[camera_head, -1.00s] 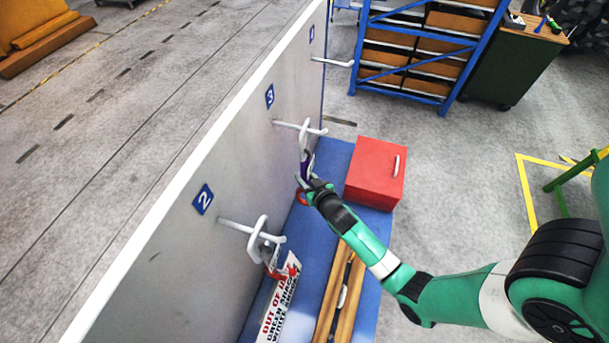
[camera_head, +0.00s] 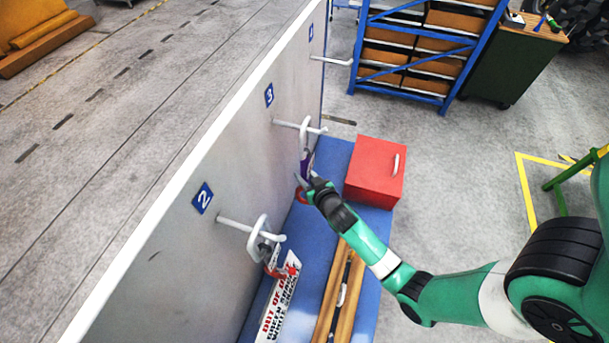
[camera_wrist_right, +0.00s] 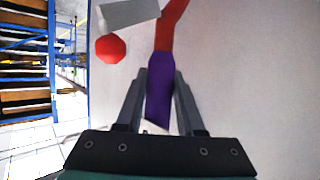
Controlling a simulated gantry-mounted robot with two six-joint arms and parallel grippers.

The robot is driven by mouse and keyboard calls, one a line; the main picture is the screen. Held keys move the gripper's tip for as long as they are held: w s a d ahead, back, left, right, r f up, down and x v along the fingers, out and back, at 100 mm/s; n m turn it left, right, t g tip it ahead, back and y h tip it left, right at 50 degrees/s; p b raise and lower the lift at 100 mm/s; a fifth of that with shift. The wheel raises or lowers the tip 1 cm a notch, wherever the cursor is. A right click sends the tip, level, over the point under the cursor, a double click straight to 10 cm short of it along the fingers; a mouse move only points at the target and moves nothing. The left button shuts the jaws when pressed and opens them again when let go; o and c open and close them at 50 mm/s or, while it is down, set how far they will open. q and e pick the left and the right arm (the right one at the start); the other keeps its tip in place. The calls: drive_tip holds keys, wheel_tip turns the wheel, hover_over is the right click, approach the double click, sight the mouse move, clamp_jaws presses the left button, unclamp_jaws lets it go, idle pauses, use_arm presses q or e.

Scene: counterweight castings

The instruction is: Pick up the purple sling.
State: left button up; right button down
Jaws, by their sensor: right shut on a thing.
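The purple sling (camera_wrist_right: 160,90) shows in the right wrist view as a purple band between the two fingers of my right gripper (camera_wrist_right: 160,100). A red strap (camera_wrist_right: 168,32) runs up from the purple part. In the head view the sling (camera_head: 307,162) is a small purple patch below the peg by label 3, close to the wall panel. My right gripper (camera_head: 308,182) is at it, shut on the sling; the arm hides part of it. My left gripper is not in view.
A white peg (camera_head: 300,126) sticks out above the gripper. A red box (camera_head: 375,172) and wooden rails (camera_head: 340,290) are on the blue surface (camera_head: 304,233).

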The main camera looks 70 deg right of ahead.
sight(310, 166)
drive_tip(key=shift+s+r, duration=0.1)
drive_tip(key=shift+r, duration=0.35)
wheel_tip(310, 166, up, 6)
drive_tip(key=shift+r+p, duration=0.15)
drive_tip(key=shift+p, duration=0.3)
drive_tip(key=s+d+b, duration=0.2)
drive_tip(key=s, duration=1.7)
drive_tip(key=shift+s, duration=0.3)
